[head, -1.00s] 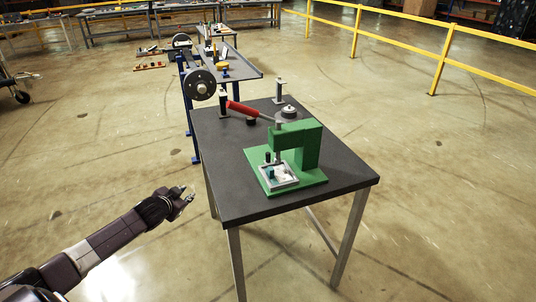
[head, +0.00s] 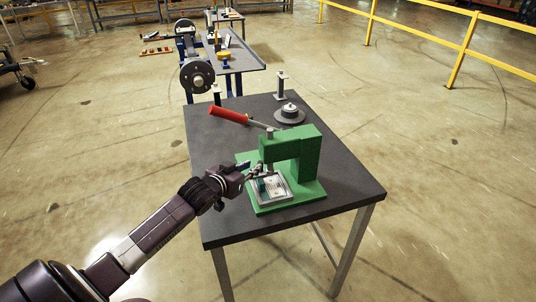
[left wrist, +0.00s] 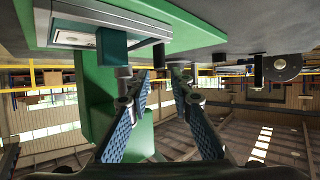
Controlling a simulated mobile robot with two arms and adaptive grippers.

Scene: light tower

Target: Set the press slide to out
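The green press (head: 297,150) stands on the dark table. Its slide, a grey-framed tray (head: 284,199) with a teal block (head: 261,186), lies at the base in front of the press column. In the left wrist view, which looks upside down, the slide (left wrist: 70,38), the teal block (left wrist: 112,48) and a dark post (left wrist: 158,56) show above my fingers. My left gripper (head: 254,170) is beside the slide's left side. Its two fingers (left wrist: 160,78) are apart, with the post just beyond the gap between the tips; contact cannot be told. My right gripper is out of view.
A round grey part (head: 289,115) and small posts (head: 281,85) stand at the back. A grey bench (head: 240,58) with a dark wheel is behind. The table's right side is clear.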

